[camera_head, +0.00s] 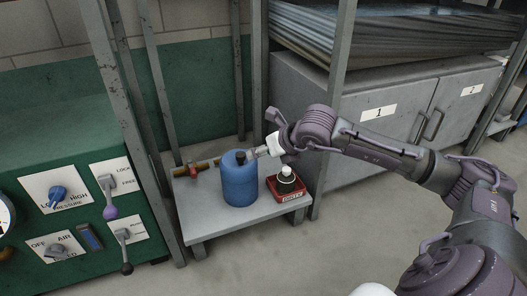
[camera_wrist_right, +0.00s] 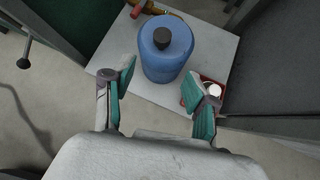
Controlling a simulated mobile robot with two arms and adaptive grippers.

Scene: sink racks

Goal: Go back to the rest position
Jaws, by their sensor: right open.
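My right arm reaches in from the right in the head view. Its gripper (camera_head: 262,151) is beside the upper part of a blue bottle (camera_head: 239,182) with a black cap. In the right wrist view my right gripper (camera_wrist_right: 157,92) is open, its two teal-padded fingers spread. The blue bottle (camera_wrist_right: 166,50) stands upright beyond the fingertips, with nothing held between them. The bottle rests on a small grey table (camera_head: 212,222). My left gripper does not show.
Metal posts (camera_head: 330,110) flank the table. A green control panel (camera_head: 75,215) is left, grey cabinets (camera_head: 375,115) right.

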